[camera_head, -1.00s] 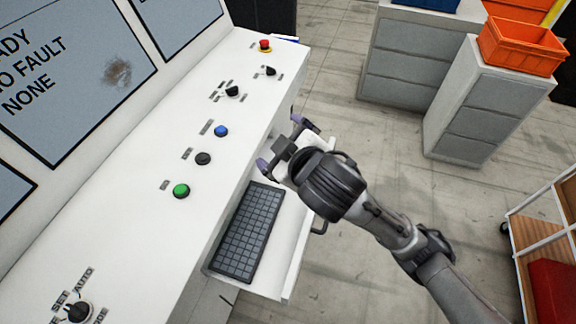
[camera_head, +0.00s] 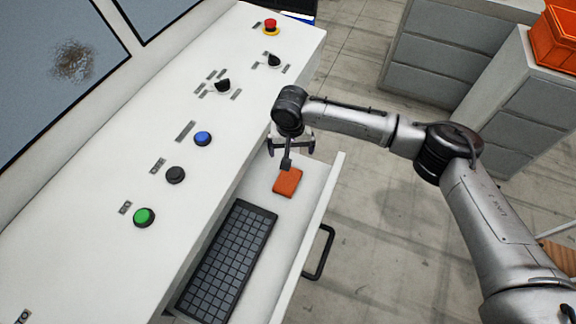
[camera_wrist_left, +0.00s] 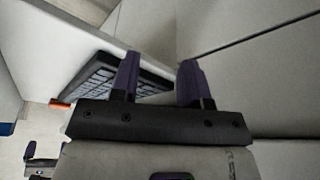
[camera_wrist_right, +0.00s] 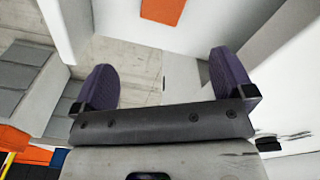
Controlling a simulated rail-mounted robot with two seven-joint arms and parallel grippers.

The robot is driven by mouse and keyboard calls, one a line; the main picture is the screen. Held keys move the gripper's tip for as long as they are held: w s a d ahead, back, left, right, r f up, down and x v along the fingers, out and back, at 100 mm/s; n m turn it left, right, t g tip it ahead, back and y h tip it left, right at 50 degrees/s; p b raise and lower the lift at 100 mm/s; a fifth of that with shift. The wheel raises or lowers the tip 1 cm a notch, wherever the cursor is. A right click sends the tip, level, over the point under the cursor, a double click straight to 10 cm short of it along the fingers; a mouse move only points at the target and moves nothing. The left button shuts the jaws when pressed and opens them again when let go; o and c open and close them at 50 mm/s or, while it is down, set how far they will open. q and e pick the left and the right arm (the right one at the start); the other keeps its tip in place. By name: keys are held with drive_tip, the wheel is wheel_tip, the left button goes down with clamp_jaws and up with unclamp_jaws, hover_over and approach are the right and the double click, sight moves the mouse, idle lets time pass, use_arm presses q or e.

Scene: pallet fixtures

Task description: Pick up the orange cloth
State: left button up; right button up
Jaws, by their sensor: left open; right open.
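The orange cloth (camera_head: 287,181) is a small folded pad lying in the pulled-out white drawer, just beyond the keyboard's far end. It also shows at the top of the right wrist view (camera_wrist_right: 162,11), and its edge shows at the left of the left wrist view (camera_wrist_left: 60,102). My right gripper (camera_head: 291,148) is above the drawer, a little beyond the cloth in the head view. Its fingers (camera_wrist_right: 166,82) are open and empty, apart from the cloth. My left gripper is outside the head view. Its fingers (camera_wrist_left: 159,78) are open and empty.
The black keyboard (camera_head: 228,262) fills the near part of the drawer (camera_head: 307,240), which has a black handle (camera_head: 320,252). The white control console (camera_head: 115,262) with buttons stands along the left. Grey cabinets (camera_head: 450,62) and an orange crate (camera_head: 556,40) are at upper right. Floor (camera_head: 375,240) is clear right of the drawer.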

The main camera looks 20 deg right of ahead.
sight(288, 179)
drive_tip(key=f+m, duration=0.1)
drive_tip(key=f, duration=0.3)
drive_tip(key=s+a+f+m, duration=0.1)
drive_tip(key=f+m, duration=0.1)
drive_tip(key=f, duration=0.3)
drive_tip(key=f+m+b, duration=0.1)
drive_tip(key=f+m, duration=0.1)
drive_tip(key=f, duration=0.3)
drive_tip(key=shift+s+a+f, duration=0.1)
drive_tip(key=shift+s+a, duration=0.15)
drive_tip(key=shift+a, duration=0.1)
drive_tip(key=c, duration=1)
drive_tip(key=shift+o, duration=0.2)
wheel_tip(288, 179, up, 10)
drive_tip(key=shift+p, duration=0.45)
